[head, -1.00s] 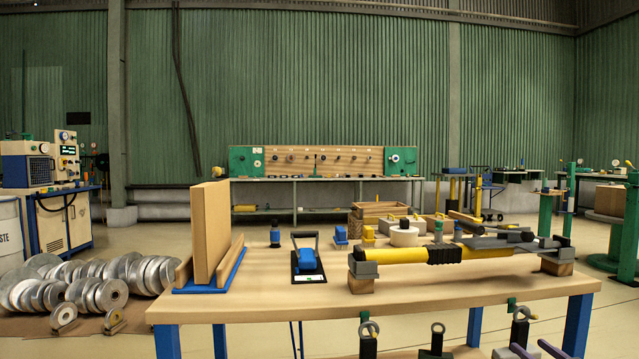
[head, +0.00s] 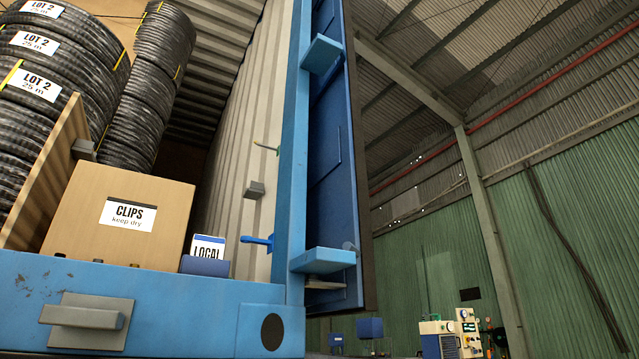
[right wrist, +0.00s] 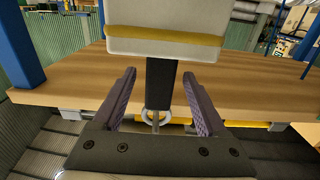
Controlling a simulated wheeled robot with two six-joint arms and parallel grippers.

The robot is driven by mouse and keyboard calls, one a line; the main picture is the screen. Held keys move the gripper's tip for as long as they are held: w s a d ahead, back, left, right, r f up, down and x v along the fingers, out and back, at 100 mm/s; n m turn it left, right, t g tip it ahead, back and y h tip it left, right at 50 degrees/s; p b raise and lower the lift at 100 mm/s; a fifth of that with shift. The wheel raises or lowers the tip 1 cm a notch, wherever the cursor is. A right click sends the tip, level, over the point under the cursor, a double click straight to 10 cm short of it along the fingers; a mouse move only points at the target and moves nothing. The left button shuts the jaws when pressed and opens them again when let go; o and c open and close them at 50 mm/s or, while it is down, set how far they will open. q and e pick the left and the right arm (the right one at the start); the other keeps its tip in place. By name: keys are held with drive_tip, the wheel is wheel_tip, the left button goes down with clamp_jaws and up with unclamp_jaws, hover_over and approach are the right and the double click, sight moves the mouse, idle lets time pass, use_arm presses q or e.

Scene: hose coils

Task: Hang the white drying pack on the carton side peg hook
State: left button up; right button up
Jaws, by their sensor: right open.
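In the right wrist view, a white pack (right wrist: 165,45) with a yellow band is at the top, with a dark strap and a pale ring (right wrist: 155,117) below it. My right gripper (right wrist: 160,88) is open, its fingers on either side of the strap, apart from it. In the head view, a brown carton (head: 75,218) labelled CLIPS stands in the open container. Right of it, a blue peg (head: 257,241), a grey block-like peg (head: 254,190) and a thin green peg (head: 265,147) stick out. I cannot tell which is the hook. My left gripper is not in view.
Black hose coils (head: 30,120) are stacked behind a wooden board (head: 52,165) at left. The blue container door (head: 330,170) stands open at right. The wrist view shows a wooden bench top (right wrist: 60,85).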

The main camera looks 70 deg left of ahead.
drive_tip(key=shift+c, duration=0.3)
idle(0.5)
clamp_jaws()
drive_tip(key=shift+p, duration=0.3)
idle(1.3)
